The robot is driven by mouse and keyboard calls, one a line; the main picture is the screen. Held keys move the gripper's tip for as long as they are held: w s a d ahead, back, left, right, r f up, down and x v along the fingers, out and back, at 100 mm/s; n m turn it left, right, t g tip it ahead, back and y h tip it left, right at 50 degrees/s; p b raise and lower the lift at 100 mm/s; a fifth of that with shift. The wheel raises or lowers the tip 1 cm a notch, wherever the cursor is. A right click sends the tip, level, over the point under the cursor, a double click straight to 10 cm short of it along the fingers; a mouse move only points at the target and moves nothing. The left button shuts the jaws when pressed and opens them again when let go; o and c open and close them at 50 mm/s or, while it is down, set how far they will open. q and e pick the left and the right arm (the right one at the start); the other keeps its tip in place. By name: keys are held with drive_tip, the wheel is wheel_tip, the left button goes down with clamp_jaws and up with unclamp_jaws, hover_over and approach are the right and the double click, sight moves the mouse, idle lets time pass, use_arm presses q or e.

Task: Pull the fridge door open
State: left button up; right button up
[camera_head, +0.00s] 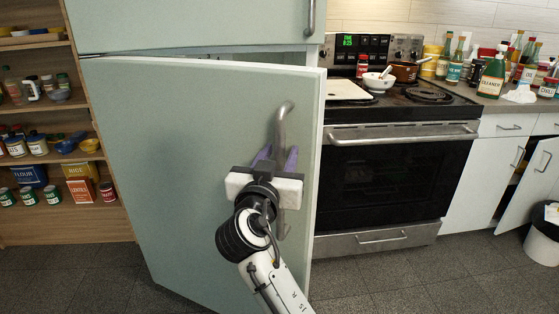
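The pale green lower fridge door (180,150) stands ajar. Its right edge is swung out toward me, and a gap shows above its top edge. A curved grey metal handle (284,113) runs down the door near that edge. My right gripper (280,152) is at the handle, with its purple fingers spread on either side of it. Some space seems to show between fingers and handle; whether they touch is unclear. The gripper body hides the handle's middle. My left gripper is not in view.
The upper fridge door (190,22) is above. A stove (395,170) stands just right of the door. Wooden shelves (60,160) with cans and boxes are at the left. A white bin (545,240) stands at the far right. The grey floor (420,275) before the stove is clear.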

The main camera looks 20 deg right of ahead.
sight(279, 118)
wheel_tip(279, 118, up, 9)
drive_tip(key=shift+f, duration=0.2)
drive_tip(key=shift+c, duration=0.5)
